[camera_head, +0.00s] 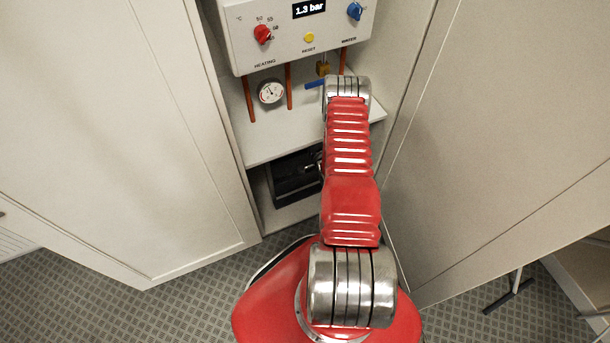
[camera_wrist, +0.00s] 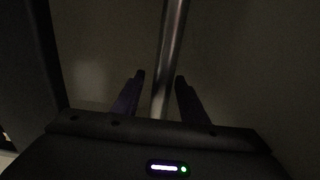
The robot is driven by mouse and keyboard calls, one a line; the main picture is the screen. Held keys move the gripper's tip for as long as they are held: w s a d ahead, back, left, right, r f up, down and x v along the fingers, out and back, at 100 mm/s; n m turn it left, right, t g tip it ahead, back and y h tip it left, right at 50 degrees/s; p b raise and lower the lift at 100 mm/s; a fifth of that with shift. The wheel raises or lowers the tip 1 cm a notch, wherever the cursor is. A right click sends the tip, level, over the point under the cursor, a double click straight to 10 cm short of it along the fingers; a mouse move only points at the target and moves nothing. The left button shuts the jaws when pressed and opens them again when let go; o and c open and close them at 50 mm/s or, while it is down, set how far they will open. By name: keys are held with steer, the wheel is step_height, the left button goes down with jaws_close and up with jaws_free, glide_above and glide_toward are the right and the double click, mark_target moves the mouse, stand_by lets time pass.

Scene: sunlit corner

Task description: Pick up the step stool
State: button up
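No step stool can be made out for certain. In the wrist view, my gripper (camera_wrist: 160,76) has its two dark fingers apart. A shiny metal tube (camera_wrist: 171,50) runs down between them, with gaps showing on both sides near the tips. I cannot tell whether the tube belongs to the step stool, or how deep between the fingers it lies. In the head view, my red arm reaches toward the open cupboard and my gripper cannot be made out. A black object (camera_head: 291,182) sits low in the cupboard, partly behind my arm; I cannot tell what it is.
A white boiler panel (camera_head: 290,45) with knobs, copper pipes and a gauge (camera_head: 271,92) hangs above a pale shelf (camera_head: 258,150). Tall pale cupboard doors stand close at left (camera_head: 130,130) and right (camera_head: 500,130). Patterned floor (camera_head: 170,305) shows below; a black-footed metal stand (camera_head: 508,297) is at lower right.

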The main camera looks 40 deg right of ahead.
steer(key=shift+w+d, duration=0.2)
steer(key=shift+w, duration=0.5)
steer(key=shift+c, duration=0.5)
jaws_close()
steer(key=shift+s+f, duration=0.1)
steer(key=shift+f, duration=0.05)
stand_by(0.5)
steer(key=shift+d+r, duration=0.1)
steer(key=shift+r, duration=0.1)
